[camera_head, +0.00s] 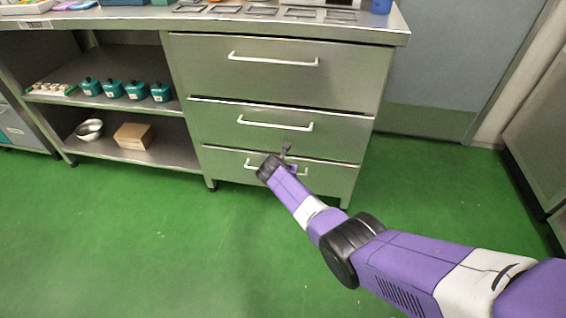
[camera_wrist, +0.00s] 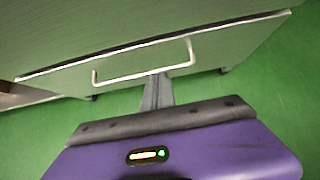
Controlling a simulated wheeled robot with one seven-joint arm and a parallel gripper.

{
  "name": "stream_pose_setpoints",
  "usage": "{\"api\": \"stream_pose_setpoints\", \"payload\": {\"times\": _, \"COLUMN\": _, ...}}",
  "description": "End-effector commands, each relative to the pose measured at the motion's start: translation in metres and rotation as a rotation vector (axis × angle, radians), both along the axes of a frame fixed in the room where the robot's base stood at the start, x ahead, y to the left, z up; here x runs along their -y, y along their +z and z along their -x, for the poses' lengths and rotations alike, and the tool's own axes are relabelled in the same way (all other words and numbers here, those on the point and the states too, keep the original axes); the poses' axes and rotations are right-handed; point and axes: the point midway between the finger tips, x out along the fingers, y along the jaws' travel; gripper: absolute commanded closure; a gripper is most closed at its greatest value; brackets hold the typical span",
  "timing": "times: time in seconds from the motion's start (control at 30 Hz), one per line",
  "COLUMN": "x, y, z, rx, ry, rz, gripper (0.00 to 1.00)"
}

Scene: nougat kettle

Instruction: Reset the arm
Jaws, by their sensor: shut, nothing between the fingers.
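My purple arm reaches from the lower right of the head view toward the steel drawer cabinet. My gripper (camera_head: 286,147) is at its end, in front of the lower drawers, shut and empty. In the wrist view my gripper (camera_wrist: 158,82) points at the bottom drawer's handle (camera_wrist: 145,60), with its tip close to the handle bar. I cannot tell whether the tip touches it. In the head view my arm hides part of that handle and of the bottom drawer (camera_head: 225,166).
The middle drawer handle (camera_head: 275,124) and top drawer handle (camera_head: 273,59) are above my gripper. All three drawers look closed. Shelves at left hold teal containers (camera_head: 114,89), a metal bowl (camera_head: 89,129) and a wooden box (camera_head: 133,136). The green floor (camera_head: 130,240) is clear at left.

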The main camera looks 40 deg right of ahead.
Motion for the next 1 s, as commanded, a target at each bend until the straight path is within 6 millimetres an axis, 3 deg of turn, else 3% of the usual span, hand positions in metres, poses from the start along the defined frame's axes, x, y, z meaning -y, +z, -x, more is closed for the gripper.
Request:
{"api": "stream_pose_setpoints", "payload": {"times": 0.03, "x": -0.004, "y": 0.009, "z": 0.004, "rx": -0.001, "ry": 0.001, "rz": 0.000, "gripper": 1.00}}
{"api": "stream_pose_setpoints", "payload": {"times": 0.2, "x": -0.015, "y": 0.020, "z": 0.011, "rx": -0.001, "ry": 0.001, "rz": 0.000, "gripper": 1.00}}
{"api": "stream_pose_setpoints", "payload": {"times": 0.73, "x": -0.020, "y": 0.023, "z": 0.014, "rx": 0.027, "ry": -0.029, "rz": -0.018, "gripper": 1.00}}
{"api": "stream_pose_setpoints", "payload": {"times": 0.87, "x": -0.025, "y": 0.031, "z": 0.000, "rx": 0.166, "ry": -0.109, "rz": -0.095, "gripper": 1.00}}
{"api": "stream_pose_setpoints", "payload": {"times": 1.0, "x": -0.037, "y": 0.074, "z": -0.038, "rx": 0.459, "ry": -0.213, "rz": -0.255, "gripper": 1.00}}
